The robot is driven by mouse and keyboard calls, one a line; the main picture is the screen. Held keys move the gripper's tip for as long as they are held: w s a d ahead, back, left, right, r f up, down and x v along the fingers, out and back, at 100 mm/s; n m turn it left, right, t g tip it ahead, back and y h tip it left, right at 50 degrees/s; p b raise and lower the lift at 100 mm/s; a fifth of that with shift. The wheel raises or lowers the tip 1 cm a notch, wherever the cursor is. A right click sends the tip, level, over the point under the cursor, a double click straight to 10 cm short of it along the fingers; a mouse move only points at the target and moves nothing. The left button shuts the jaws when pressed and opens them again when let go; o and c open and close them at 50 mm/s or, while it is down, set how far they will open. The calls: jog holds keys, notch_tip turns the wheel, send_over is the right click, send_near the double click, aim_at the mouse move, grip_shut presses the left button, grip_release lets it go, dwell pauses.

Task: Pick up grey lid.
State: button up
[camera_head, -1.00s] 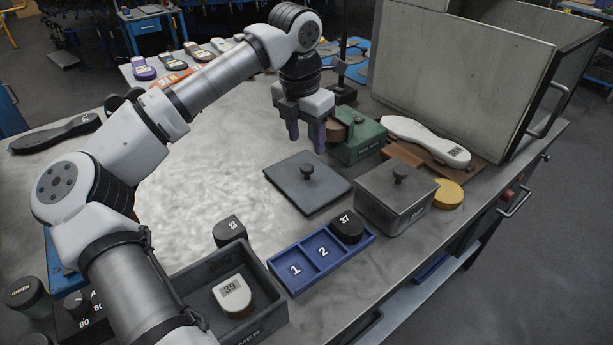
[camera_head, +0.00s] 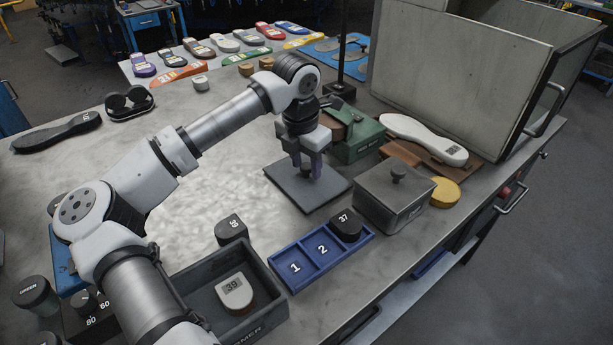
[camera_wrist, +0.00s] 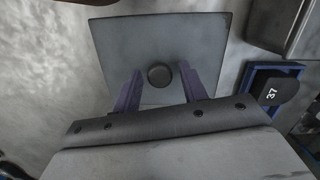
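The grey lid (camera_head: 292,191) is a flat dark square plate lying on the table, left of the grey lidded box. Its round knob is mostly hidden behind my fingers in the head view. In the wrist view the lid (camera_wrist: 118,52) lies below my gripper with its dark round knob (camera_wrist: 159,75) between the two fingers. My gripper (camera_head: 307,172) points down over the lid's middle. Its purple fingers (camera_wrist: 160,90) are apart, with a gap on each side of the knob. I cannot tell the exact fingertip height against the knob.
Right of the lid stands a grey box (camera_head: 393,200) with its own knobbed lid. A blue tray (camera_head: 307,278) with a black piece marked 37 (camera_head: 346,224) is in front. A green block (camera_head: 362,142) is close behind my gripper. Table left of the lid is clear.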

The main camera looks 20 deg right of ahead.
grip_shut()
jog(key=shift+r, duration=0.1)
